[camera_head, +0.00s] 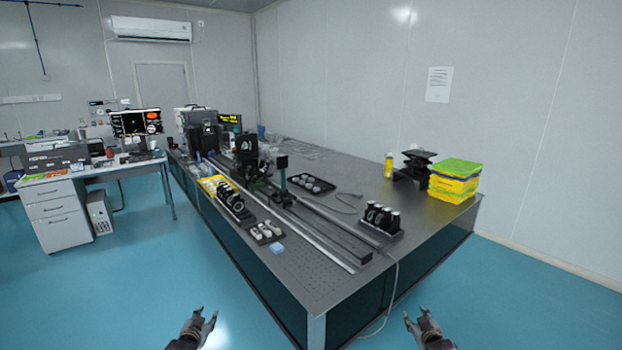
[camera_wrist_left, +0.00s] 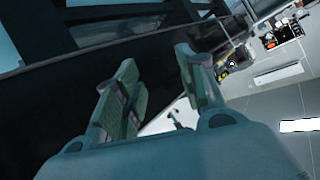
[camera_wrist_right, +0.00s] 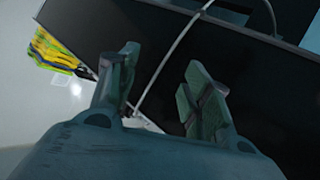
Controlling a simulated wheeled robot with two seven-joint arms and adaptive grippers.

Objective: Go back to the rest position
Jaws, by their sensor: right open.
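My left gripper (camera_head: 205,315) is low in the head view, in front of the optical table's near side, over the blue floor. Its two fingers stand apart and are empty, as the left wrist view (camera_wrist_left: 155,58) also shows. My right gripper (camera_head: 422,318) is at the lower right of the head view, off the table's near corner. Its fingers are apart with nothing between them in the right wrist view (camera_wrist_right: 162,58). Both grippers appear clear of the table and hold no object. The forearms are mostly out of view.
The long optical table (camera_head: 305,285) carries rails, optic mounts (camera_head: 381,217), a black tray (camera_head: 311,184) and yellow-green boxes (camera_head: 454,180). A cable (camera_head: 391,290) hangs off its near edge. A desk (camera_head: 100,175) stands at the left. Blue floor (camera_head: 140,290) is open at the left.

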